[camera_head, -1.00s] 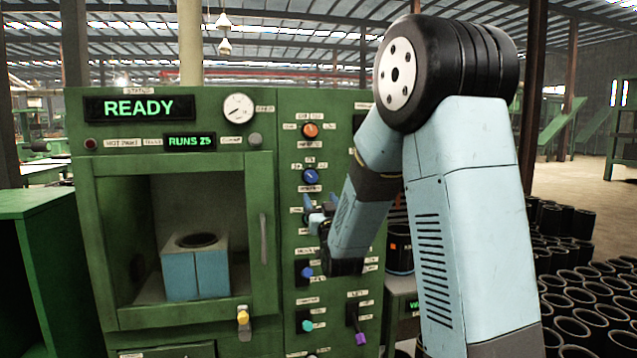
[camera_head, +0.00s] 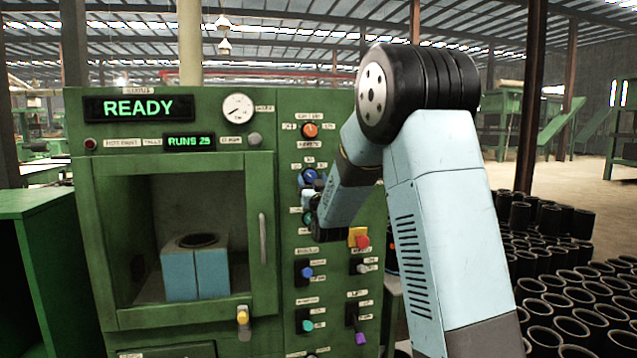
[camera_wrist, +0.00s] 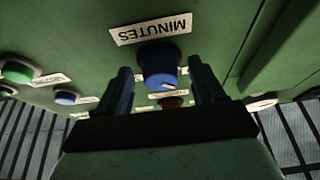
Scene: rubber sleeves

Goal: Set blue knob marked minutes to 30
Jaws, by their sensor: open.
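The blue knob (camera_wrist: 160,62) sits on the green panel beside an upside-down label (camera_wrist: 152,28) reading MINUTES in the wrist view. In the head view the blue knob (camera_head: 309,177) is in the panel's upper right column, partly covered by my gripper (camera_head: 312,186). In the wrist view the fingers of my gripper (camera_wrist: 160,70) are open, one on each side of the knob, with visible gaps. The knob's pointer setting cannot be read clearly.
An orange knob (camera_head: 310,130) is above, and a green knob (camera_head: 307,218) below. A red button on yellow (camera_head: 361,239) and several switches are lower down. The oven chamber at left holds a blue block (camera_head: 195,273). Black sleeves (camera_head: 560,290) stand at right.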

